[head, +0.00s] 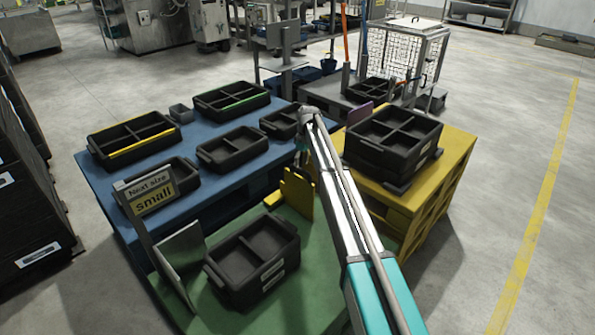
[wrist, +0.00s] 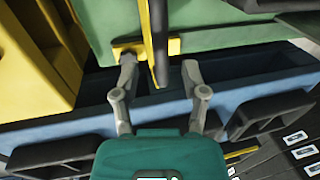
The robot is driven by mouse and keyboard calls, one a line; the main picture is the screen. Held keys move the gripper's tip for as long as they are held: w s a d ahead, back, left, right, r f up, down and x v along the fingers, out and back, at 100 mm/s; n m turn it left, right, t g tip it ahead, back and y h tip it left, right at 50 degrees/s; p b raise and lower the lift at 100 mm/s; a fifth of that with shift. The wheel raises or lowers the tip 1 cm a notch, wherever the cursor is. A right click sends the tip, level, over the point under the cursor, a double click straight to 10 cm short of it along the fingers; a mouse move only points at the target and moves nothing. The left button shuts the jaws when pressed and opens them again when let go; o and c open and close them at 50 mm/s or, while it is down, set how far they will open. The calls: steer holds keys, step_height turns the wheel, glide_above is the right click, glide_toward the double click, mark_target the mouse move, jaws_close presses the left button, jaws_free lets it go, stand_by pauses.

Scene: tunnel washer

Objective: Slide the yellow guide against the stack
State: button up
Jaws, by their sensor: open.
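The yellow guide (head: 299,192) stands upright at the far edge of the green table (head: 325,285). The stack of black divided trays (head: 256,262) sits nearer on that table, with a strip of green between it and the guide. My gripper (head: 303,165) is small and partly hidden behind my arm, just above the guide. In the wrist view my open gripper (wrist: 161,88) has one finger on each side of the guide's upright plate (wrist: 159,35) and a dark grey post. I cannot tell whether either finger touches. The guide's yellow foot (wrist: 128,47) lies on the green surface.
A sign reading "Next size small" (head: 150,192) and a grey plate (head: 181,262) stand left of the stack. The blue table (head: 205,190) behind holds several black trays. A yellow pallet (head: 440,185) with more black trays (head: 393,138) stands close on the right.

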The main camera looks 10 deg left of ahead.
steer(key=shift+s+a+f+b, duration=0.15)
steer(key=shift+f+b, duration=0.65)
steer(key=shift+f, duration=0.25)
jaws_close()
